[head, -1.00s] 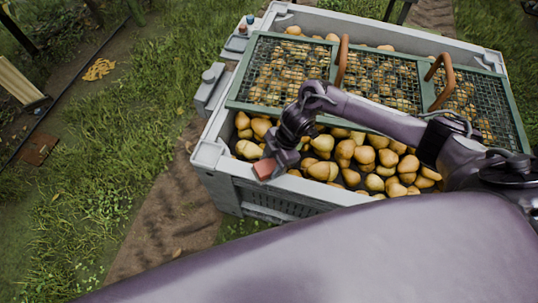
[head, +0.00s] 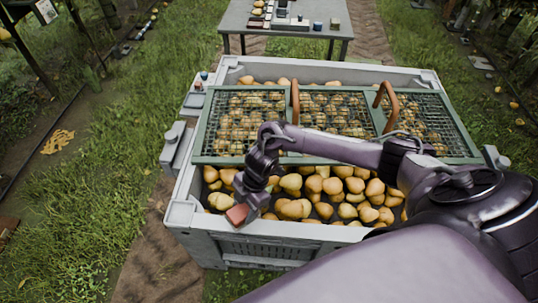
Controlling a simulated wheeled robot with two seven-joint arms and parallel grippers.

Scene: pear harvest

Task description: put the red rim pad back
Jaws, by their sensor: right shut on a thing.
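The red rim pad (head: 237,214) is a small, reddish block in the jaws of my right gripper (head: 243,206). The gripper is shut on it, just above the near rim of the grey bin (head: 205,221), toward its near left corner. I cannot tell whether the pad touches the rim. My right arm reaches in from the right across the bin. My left gripper is not in view.
The bin is full of yellow pears (head: 345,195). A green-framed mesh lid (head: 200,148) with two brown handles covers its far part. A grey table (head: 235,22) with small items stands behind. Grass lies left of the bin.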

